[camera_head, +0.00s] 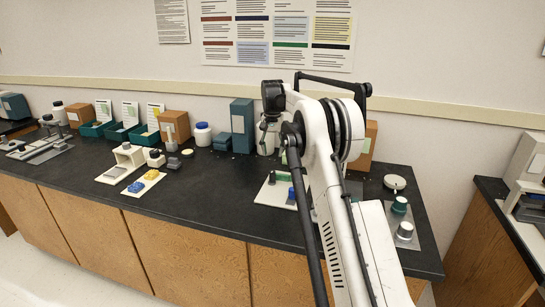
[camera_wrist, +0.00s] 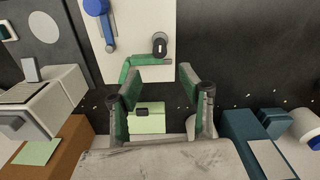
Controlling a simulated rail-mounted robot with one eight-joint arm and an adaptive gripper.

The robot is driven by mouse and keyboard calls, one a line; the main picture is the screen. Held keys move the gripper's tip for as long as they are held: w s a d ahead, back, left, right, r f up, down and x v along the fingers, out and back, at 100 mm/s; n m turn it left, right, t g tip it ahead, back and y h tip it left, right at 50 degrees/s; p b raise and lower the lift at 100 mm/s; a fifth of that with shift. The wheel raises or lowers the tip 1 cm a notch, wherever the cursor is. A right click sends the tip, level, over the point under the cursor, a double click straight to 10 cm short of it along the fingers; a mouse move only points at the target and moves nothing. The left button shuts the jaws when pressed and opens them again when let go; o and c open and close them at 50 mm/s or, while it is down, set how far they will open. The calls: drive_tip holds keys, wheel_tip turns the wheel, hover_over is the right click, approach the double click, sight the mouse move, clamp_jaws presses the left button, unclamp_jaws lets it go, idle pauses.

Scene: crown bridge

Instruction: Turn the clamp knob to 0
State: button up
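In the wrist view a small dark round knob (camera_wrist: 160,47) with a white mark stands on a white plate (camera_wrist: 135,25). A green bar (camera_wrist: 150,61) lies just below it, and a blue lever (camera_wrist: 97,8) is to its left. I cannot read any scale or tell for sure that this is the clamp knob. My gripper (camera_wrist: 157,73) is open, its green-padded fingers apart below the knob, with nothing visibly held. In the head view the white plate (camera_head: 270,196) lies on the bench, and my gripper (camera_head: 266,140) is above and behind it.
A teal box (camera_head: 242,126) and a white jar (camera_head: 203,134) stand behind. The black bench top (camera_head: 215,205) is bare at front middle.

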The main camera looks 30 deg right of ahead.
sight(273, 171)
wheel_tip(273, 171, down, 10)
drive_tip(key=shift+f+p, duration=0.15)
drive_tip(key=shift+p, duration=0.3)
idle(0.9)
clamp_jaws()
